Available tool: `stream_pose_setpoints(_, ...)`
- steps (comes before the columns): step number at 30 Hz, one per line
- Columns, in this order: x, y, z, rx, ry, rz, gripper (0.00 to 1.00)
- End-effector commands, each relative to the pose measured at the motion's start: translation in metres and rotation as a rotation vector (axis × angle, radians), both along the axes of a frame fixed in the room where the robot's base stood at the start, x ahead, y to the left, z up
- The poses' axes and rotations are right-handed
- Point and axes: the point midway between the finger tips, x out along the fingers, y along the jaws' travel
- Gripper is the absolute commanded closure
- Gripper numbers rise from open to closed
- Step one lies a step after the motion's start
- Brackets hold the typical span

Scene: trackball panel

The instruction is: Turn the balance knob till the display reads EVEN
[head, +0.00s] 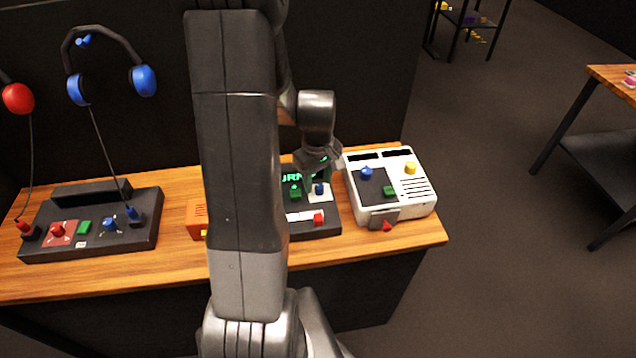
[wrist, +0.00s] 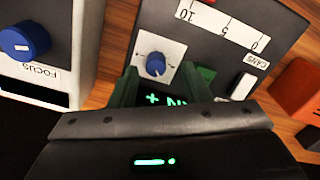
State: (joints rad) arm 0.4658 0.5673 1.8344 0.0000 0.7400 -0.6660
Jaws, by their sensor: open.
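A blue knob (wrist: 156,64) with a white pointer mark sits on a white plate on the dark panel (wrist: 222,50); it also shows in the head view (head: 319,189). I take it as the balance knob, though no such label is readable. My gripper (wrist: 158,82) is open, with its two green fingers on either side of the knob's near edge. I cannot tell whether they touch it. The panel's display (wrist: 166,100) shows green text, partly hidden by my gripper; in the head view its visible part (head: 292,177) reads "URN".
An orange box (head: 196,222) and a dark headphone unit (head: 140,238) are left. My arm hides the middle.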

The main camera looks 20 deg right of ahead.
Motion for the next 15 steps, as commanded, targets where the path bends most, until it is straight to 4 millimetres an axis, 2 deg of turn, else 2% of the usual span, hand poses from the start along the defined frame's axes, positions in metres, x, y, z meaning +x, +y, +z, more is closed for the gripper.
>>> stream_pose_setpoints(6, 0.000, 0.000, -0.018, 0.001, 0.001, 0.000, 0.57)
stream_pose_setpoints(15, 0.000, 0.000, -0.021, 0.000, 0.000, 0.000, 0.57)
